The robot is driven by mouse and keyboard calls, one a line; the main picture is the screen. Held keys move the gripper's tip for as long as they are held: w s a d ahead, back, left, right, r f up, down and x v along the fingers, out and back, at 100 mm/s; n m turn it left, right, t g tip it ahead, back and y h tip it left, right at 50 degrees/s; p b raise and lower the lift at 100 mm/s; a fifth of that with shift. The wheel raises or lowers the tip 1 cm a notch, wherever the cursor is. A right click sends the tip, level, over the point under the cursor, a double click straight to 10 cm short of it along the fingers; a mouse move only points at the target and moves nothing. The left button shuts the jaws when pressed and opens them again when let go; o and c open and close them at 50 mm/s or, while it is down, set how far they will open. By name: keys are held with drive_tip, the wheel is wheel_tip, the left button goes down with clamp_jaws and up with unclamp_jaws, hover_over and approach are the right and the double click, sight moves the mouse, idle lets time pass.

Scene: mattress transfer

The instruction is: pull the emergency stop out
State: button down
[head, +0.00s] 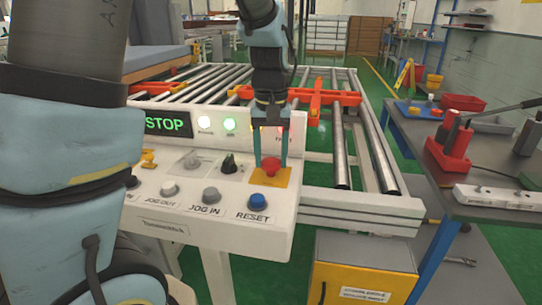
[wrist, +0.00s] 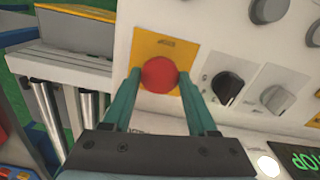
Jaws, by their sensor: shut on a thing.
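The emergency stop is a round red button (head: 271,165) on a yellow square plate (head: 283,180), at the right end of the white control panel (head: 225,200). My gripper (head: 270,158) points down at it, with one teal finger on each side. In the wrist view the red button (wrist: 160,75) sits between the two fingertips (wrist: 157,78), which close on its sides. The button's stem is hidden, so I cannot tell how far out it stands.
Black and grey knobs (head: 228,164) sit left of the button, and a blue RESET button (head: 262,201) is in front. A green STOP display (head: 168,124) stands behind. A roller conveyor (head: 340,150) lies beyond, and a table with red tools (head: 455,145) is at right.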

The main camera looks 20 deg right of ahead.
sight(271, 160)
idle(0.3)
drive_tip(key=shift+r+p, duration=0.95)
drive_tip(key=shift+r, duration=0.05)
drive_tip(key=shift+w+f, duration=0.1)
drive_tip(key=shift+c, duration=0.9)
unclamp_jaws()
wheel_tip(271, 160, up, 11)
drive_tip(key=b, duration=0.1)
drive_tip(key=shift+f, duration=0.1)
